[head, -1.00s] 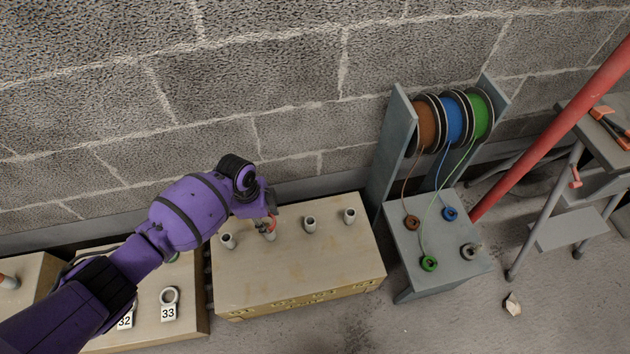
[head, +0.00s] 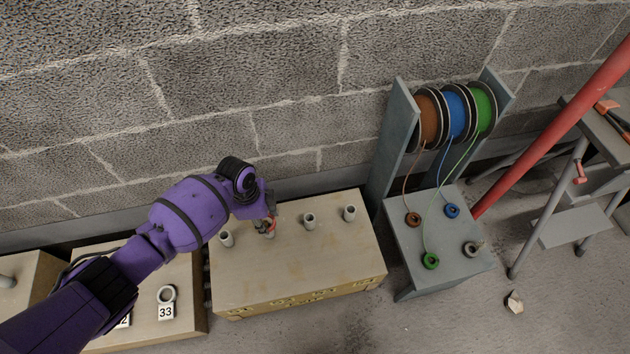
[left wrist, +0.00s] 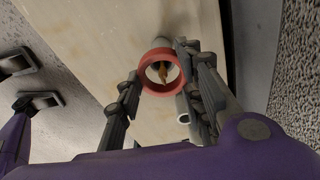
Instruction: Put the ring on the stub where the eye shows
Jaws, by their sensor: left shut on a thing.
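My left gripper (head: 266,217) is low over the long tan box (head: 300,260), at the second stub from the left (head: 268,234). It is shut on a red ring (left wrist: 161,72), seen between the fingertips in the left wrist view. In the head view the red ring (head: 272,223) shows as a small arc at that stub's top. A small tan-brown thing shows through the ring; I cannot tell whether it is the eye, or whether the ring is around the stub. Other stubs stand at the left (head: 227,239), middle right (head: 309,221) and right (head: 349,213). My right gripper is out of view.
A grey reel stand (head: 425,235) to the right holds brown, blue and green reels, with several small rings on its top. A tan box with a tag reading 33 (head: 166,312) is at the left. A block wall (head: 300,100) rises close behind.

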